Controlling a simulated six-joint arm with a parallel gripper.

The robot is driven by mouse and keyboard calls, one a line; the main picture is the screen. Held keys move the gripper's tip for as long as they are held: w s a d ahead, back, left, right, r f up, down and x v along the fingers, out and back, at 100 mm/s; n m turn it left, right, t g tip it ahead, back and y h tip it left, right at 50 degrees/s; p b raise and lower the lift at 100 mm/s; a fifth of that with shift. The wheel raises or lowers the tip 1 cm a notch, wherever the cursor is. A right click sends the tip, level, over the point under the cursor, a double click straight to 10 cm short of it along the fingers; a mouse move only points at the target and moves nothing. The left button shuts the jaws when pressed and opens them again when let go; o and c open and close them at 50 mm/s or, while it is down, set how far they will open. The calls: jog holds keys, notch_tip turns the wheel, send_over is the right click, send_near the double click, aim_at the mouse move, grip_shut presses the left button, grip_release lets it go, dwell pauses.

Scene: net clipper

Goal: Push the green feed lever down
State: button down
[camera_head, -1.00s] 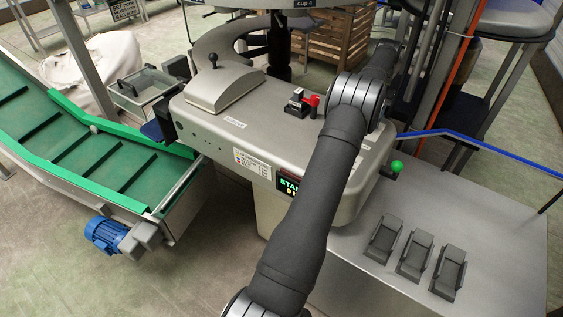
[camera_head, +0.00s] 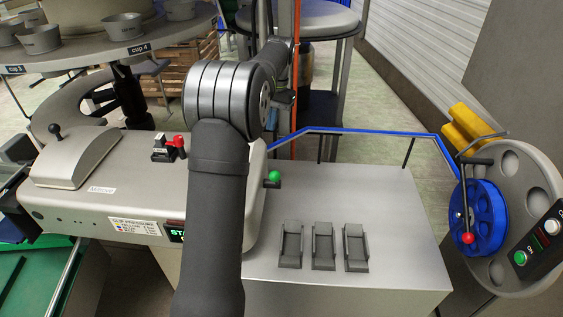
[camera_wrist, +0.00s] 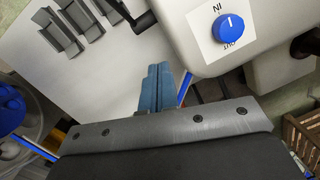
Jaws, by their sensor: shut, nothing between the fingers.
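The green feed lever shows in the head view as a round green knob (camera_head: 274,176) on a small dark mount at the right end of the grey machine. It sits just right of my dark arm. My gripper (camera_wrist: 155,80) shows in the wrist view as two blue fingers, shut together with nothing between them. They are over the grey table, near the machine's corner. The green knob does not show in the wrist view; a dark part at the machine's corner may be the lever's mount. The fingers cannot be made out in the head view.
A blue dial (camera_wrist: 229,29) marked IN and OUT is on the machine close to my fingers. Several dark holders (camera_head: 323,246) stand on the grey table (camera_head: 400,205). A blue rail (camera_head: 350,132) runs behind it. A blue wheel (camera_head: 490,222) stands at the right.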

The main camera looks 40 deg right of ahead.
aim_at(272, 180)
jog(key=s+r+m+t+h, duration=0.1)
jog(key=s+r, duration=0.3)
jog(key=s, duration=0.6)
jog(key=shift+m, duration=0.6)
jog(key=shift+f, duration=0.1)
jog(key=a+f, duration=0.4)
jog(key=f, duration=0.6)
jog(key=shift+a+f, duration=0.2)
jog(key=shift+f, duration=0.15)
